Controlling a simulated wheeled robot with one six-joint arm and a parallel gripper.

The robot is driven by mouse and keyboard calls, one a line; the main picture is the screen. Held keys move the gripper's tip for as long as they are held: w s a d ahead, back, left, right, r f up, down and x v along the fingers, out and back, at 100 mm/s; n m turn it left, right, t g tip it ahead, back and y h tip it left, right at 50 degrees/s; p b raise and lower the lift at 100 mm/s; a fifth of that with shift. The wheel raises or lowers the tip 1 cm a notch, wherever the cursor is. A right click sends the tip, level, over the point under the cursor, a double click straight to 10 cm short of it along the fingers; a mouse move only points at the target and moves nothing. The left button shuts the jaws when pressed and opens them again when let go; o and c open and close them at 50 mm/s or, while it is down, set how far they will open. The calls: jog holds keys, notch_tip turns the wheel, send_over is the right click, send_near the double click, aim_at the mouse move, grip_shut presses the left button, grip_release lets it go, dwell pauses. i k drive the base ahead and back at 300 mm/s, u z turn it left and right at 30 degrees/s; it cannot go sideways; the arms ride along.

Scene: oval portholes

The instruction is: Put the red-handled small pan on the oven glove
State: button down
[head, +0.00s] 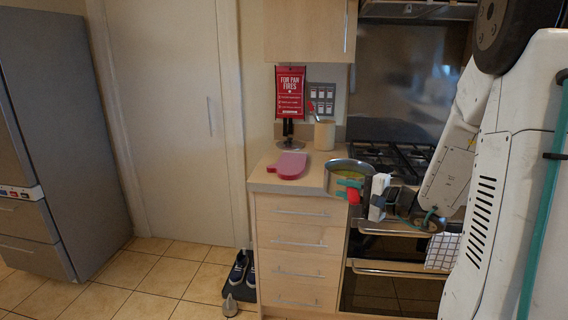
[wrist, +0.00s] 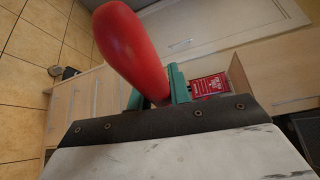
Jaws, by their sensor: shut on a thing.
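The small pan (head: 333,184) is a silver, round pan with yellow-green contents, at the right end of the worktop in the head view. Its red handle (head: 354,195) points towards me and fills the upper middle of the wrist view (wrist: 128,45). My gripper (head: 350,188) has teal fingers, one on each side of the handle, and is shut on it. The pan looks level; I cannot tell whether its base touches the worktop. The oven glove (head: 287,166) is pink-red and lies flat on the worktop, left of the pan. The wrist view hides the pan's bowl.
A beige pot (head: 324,135) with utensils and a dark-handled item on a round base (head: 290,143) stand behind the glove. The hob (head: 395,158) is right of the pan. A red fire-blanket pack (head: 290,92) hangs on the wall. Shoes (head: 240,268) lie on the floor.

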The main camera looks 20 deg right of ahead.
aim_at(286, 166)
jog(key=i, duration=1.3)
